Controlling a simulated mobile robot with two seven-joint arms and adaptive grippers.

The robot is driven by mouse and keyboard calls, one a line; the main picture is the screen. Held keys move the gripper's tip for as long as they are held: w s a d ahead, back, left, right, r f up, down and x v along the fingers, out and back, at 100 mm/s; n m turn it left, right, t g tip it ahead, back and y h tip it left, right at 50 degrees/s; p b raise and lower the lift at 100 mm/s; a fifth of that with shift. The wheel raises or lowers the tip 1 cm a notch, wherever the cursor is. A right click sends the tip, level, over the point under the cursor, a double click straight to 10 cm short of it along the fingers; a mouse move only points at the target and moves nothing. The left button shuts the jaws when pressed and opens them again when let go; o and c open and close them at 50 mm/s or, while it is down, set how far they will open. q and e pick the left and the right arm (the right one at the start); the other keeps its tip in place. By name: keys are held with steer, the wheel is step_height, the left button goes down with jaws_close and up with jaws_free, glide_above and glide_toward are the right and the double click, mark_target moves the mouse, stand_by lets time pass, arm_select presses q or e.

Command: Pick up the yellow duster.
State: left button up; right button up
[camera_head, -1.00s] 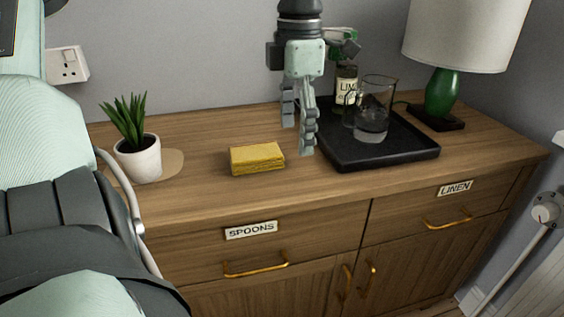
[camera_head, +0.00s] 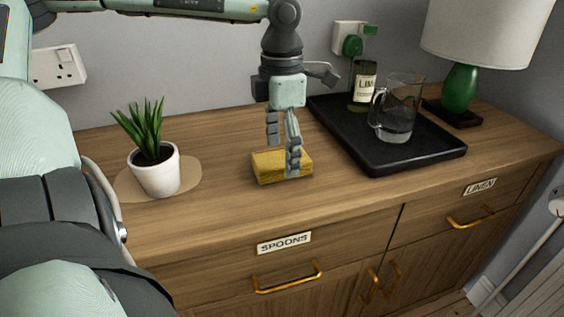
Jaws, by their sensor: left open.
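The yellow duster (camera_head: 268,167) is a folded, block-shaped yellow cloth lying on the wooden sideboard top, left of the black tray. My left gripper (camera_head: 282,160) points down right at the duster, its two fingers spread. One finger hangs in front of the duster's right part and hides some of it; the other is at its far side. I cannot tell whether the fingers touch it. The right gripper is not in view.
A black tray (camera_head: 350,157) with a glass jug (camera_head: 397,125) and a bottle (camera_head: 363,85) is to the right. A potted plant (camera_head: 157,172) is to the left. The sideboard top (camera_head: 225,205) is clear in front of the duster.

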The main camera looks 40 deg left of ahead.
arm_select(q)
steer(key=shift+c, duration=0.5)
steer(key=c, duration=1.1)
steer(key=shift+r, duration=0.1)
